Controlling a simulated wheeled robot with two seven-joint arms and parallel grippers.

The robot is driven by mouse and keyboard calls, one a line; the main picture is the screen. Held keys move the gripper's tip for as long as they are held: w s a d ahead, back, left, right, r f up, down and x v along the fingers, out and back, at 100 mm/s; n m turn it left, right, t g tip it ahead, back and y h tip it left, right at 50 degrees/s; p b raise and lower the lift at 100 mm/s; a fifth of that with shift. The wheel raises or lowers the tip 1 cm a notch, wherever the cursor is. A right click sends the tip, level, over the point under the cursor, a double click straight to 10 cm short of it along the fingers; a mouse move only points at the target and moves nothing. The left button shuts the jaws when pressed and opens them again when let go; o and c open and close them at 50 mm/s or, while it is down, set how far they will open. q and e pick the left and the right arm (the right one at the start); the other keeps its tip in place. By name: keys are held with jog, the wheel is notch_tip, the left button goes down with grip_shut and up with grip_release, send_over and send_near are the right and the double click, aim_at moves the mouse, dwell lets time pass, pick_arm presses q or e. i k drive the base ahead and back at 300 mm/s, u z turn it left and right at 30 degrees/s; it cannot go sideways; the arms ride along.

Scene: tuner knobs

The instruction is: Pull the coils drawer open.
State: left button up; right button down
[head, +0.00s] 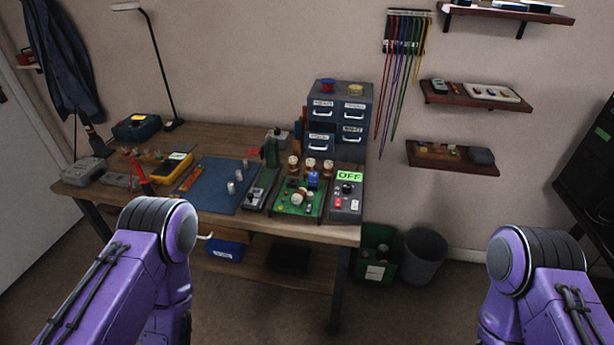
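A dark grey drawer cabinet (366,103) stands at the back right of the workbench. Its front has several small drawers with white labels and pale handles, among them an upper left drawer (321,114), an upper right drawer (351,117) and a lower right drawer (351,141). All visible drawers look shut. The labels are too small to read, so I cannot tell which is the coils drawer. My purple arms show at the lower left and lower right, well short of the cabinet.
On the workbench (215,140) a green circuit board (287,208) and a grey box with an OFF display (347,200) stand in front of the cabinet. A blue mat (215,195) lies left. A green bin (375,255) and grey bucket (424,257) stand on the floor right.

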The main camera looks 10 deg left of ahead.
aim_at(321, 137)
jog(key=z, duration=0.3)
jog(key=k, duration=0.2)
jog(key=u, duration=1)
jog(key=i, duration=1.05)
jog(key=z, duration=0.8)
